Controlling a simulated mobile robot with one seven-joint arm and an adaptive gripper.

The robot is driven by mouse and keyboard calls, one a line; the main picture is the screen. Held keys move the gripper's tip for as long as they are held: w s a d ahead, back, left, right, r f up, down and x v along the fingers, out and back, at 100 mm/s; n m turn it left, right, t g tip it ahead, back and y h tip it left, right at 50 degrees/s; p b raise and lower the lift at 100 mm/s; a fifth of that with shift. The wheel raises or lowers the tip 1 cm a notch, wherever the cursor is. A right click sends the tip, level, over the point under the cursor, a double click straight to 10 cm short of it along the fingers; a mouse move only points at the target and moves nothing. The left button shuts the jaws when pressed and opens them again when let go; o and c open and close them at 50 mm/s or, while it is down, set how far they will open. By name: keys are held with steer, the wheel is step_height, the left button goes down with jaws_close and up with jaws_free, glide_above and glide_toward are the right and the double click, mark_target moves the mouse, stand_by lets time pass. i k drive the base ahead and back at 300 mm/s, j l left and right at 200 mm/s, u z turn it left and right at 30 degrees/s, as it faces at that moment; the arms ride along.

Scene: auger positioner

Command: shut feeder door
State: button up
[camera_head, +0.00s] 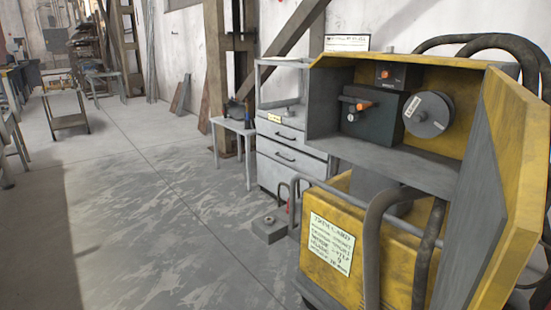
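The feeder is a yellow and grey box (318,92) on top of a yellow machine (375,262) at the right. Its door (492,200) is a large panel, grey on the inner face with a worn yellow edge. The door stands open, swung out toward me on the right side of the opening. Inside the feeder are a dark drive unit (372,118) with an orange knob and a grey round spool (428,114). My gripper is not in view. The right edge of the frame cuts off part of the door's surroundings.
Thick dark hoses (490,42) arch over the feeder. A bent grey tube (374,235) rises in front of the machine. A grey drawer cabinet (290,158) and a small table (232,128) stand behind it. The floor (150,220) at the left is clear.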

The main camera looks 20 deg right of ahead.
mark_target(495, 223)
steer(key=l+z, duration=0.1)
steer(key=z, duration=0.3)
steer(key=i+z, duration=0.1)
steer(key=z, duration=0.35)
steer(key=l+z, duration=0.15)
steer(key=z, duration=0.25)
steer(key=k+l+u, duration=0.1)
steer(key=k+l, duration=0.25)
steer(key=l, duration=0.2)
steer(key=k+l, duration=0.35)
steer(key=l, duration=0.15)
steer(key=k+l+u, duration=0.15)
steer(key=k+l, duration=0.2)
steer(key=l, duration=0.2)
steer(key=i+j, duration=0.1)
steer(key=j, duration=0.25)
steer(key=i+j, duration=0.1)
steer(key=j, duration=0.25)
